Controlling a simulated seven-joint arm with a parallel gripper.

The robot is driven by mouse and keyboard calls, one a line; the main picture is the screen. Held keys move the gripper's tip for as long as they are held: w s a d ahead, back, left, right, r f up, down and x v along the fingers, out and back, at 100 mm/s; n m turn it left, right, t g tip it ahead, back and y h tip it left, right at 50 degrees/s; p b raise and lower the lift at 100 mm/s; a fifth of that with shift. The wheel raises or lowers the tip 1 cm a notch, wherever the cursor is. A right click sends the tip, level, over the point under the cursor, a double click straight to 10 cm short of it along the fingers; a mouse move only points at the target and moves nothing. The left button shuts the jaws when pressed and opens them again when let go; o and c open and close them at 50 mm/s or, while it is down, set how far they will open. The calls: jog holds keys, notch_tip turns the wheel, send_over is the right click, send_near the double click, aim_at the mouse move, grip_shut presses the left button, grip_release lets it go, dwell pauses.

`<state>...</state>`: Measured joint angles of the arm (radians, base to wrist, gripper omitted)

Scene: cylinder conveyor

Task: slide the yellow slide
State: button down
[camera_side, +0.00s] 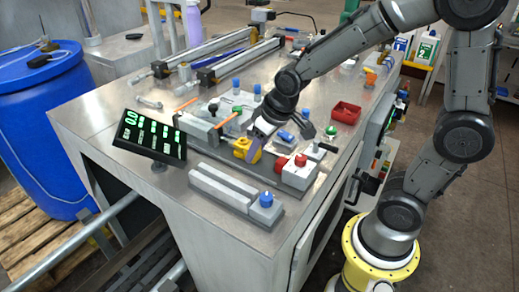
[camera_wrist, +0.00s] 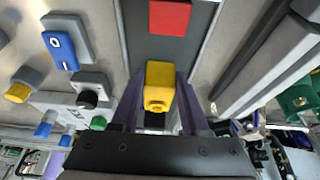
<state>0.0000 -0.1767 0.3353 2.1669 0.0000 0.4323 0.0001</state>
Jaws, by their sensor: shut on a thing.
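The yellow slide (camera_wrist: 160,82) is a small yellow block with a round boss, sitting on a dark track in the wrist view. In the side view the yellow slide (camera_side: 243,148) is near the middle of the bench, partly covered by a finger. My gripper (camera_wrist: 160,100) has its purple fingers on both sides of the slide, shut on it. In the side view my gripper (camera_side: 254,148) reaches down from the upper right. A red block (camera_wrist: 170,17) sits farther along the same track in the wrist view.
A blue rocker switch (camera_wrist: 60,50) and a black knob (camera_wrist: 88,98) are left of the track. A box with red buttons (camera_side: 300,174), a tilted display (camera_side: 150,136), a red tray (camera_side: 345,112) and a grey rail (camera_side: 222,189) stand around the work. The bench's front-left corner is bare.

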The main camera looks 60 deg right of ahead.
jog(key=c, duration=0.7)
grip_release()
jog(key=shift+w+r, duration=0.1)
jog(key=shift+w, duration=0.25)
jog(key=o, duration=0.3)
jog(key=shift+s, duration=0.1)
jog(key=v, duration=1.3)
jog(key=shift+s+r, duration=0.25)
jog(key=shift+r, duration=0.05)
jog(key=s+f+t, duration=0.1)
jog(key=s+f, duration=0.2)
jog(key=s, duration=0.9)
jog(key=shift+s+f, duration=0.25)
